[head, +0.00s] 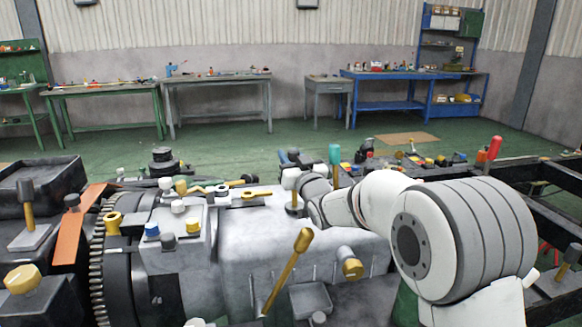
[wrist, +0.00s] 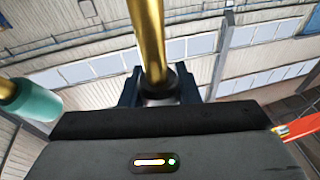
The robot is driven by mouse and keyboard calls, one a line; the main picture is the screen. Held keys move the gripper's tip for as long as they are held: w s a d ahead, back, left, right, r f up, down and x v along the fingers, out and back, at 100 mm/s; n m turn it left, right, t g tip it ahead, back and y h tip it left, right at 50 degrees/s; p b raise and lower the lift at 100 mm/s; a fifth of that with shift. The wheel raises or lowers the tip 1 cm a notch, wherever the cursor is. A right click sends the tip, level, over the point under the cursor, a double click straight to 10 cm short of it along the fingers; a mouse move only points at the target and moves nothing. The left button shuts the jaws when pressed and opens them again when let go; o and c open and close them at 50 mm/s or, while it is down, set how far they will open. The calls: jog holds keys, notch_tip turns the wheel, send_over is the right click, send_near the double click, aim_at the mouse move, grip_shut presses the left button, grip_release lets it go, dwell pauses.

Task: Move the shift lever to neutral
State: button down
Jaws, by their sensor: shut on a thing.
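In the wrist view a gold lever shaft (wrist: 148,38) runs down from the top edge to between the dark jaws of my gripper (wrist: 160,92). The jaws are shut on it; its far end is out of frame. In the head view my arm's end reaches a white-knobbed lever (head: 290,176) on top of the grey gearbox housing (head: 250,232), and the jaws are mostly hidden there. I cannot see a gear marking, so the lever's position is unclear.
A teal-knobbed lever (head: 334,155) stands close behind my wrist; its knob (wrist: 30,100) also shows in the wrist view. A gold lever (head: 288,268) leans in front. A red-knobbed lever (head: 494,148) is at the right.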

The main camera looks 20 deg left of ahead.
jog(key=c, duration=1.1)
grip_release()
jog(key=r+v, duration=0.2)
jog(key=v, duration=1.4)
jog(key=shift+s+d+r, duration=0.25)
jog(key=shift+s+d, duration=0.2)
jog(key=shift+d, duration=0.05)
jog(key=shift+c, duration=0.4)
